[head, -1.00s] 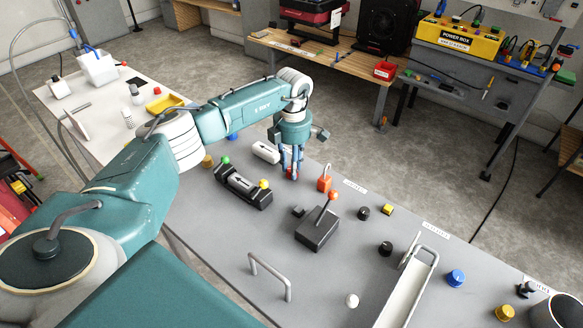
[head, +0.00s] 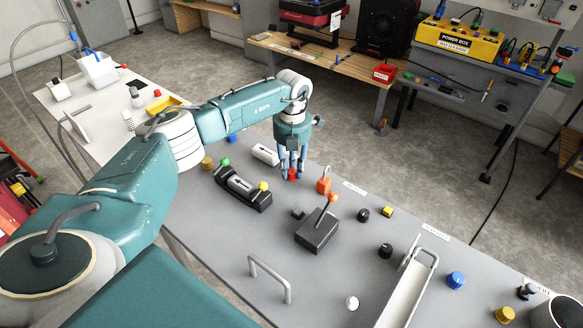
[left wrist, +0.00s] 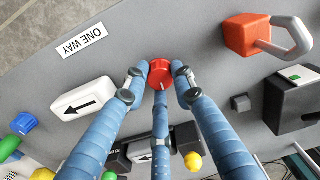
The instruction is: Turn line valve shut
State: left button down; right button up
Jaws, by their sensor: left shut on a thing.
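A red round knob (head: 292,174) stands on the grey bench near its far edge. It also shows in the left wrist view (left wrist: 160,72), with a pale mark on its face. My left gripper (head: 291,169) points down from above with its three blue fingers around the knob. In the left wrist view my left gripper (left wrist: 158,80) has its fingertips against the knob's sides, and it is shut on the knob. The fingers hide part of the knob in the head view. My right gripper does not show.
A white arrow block (left wrist: 82,98) and a "ONE WAY" label (left wrist: 82,41) lie beside the knob. An orange padlock (head: 324,185) stands close on the right. A black lever box (head: 317,228) and a black arrow unit (head: 243,188) are nearer.

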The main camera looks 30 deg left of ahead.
aim_at(293, 169)
pick_arm(q)
jog(key=shift+w+d+r+n, duration=0.1)
jog(key=shift+w+r+n, duration=0.25)
jog(key=shift+n, duration=0.15)
dwell(0.3)
jog(key=c, duration=1.6)
grip_release()
jog(key=shift+n, duration=0.3)
jog(key=shift+o, duration=0.8)
jog(key=shift+f, duration=0.25)
jog(key=shift+r, duration=0.1)
notch_tip(293, 169, up, 12)
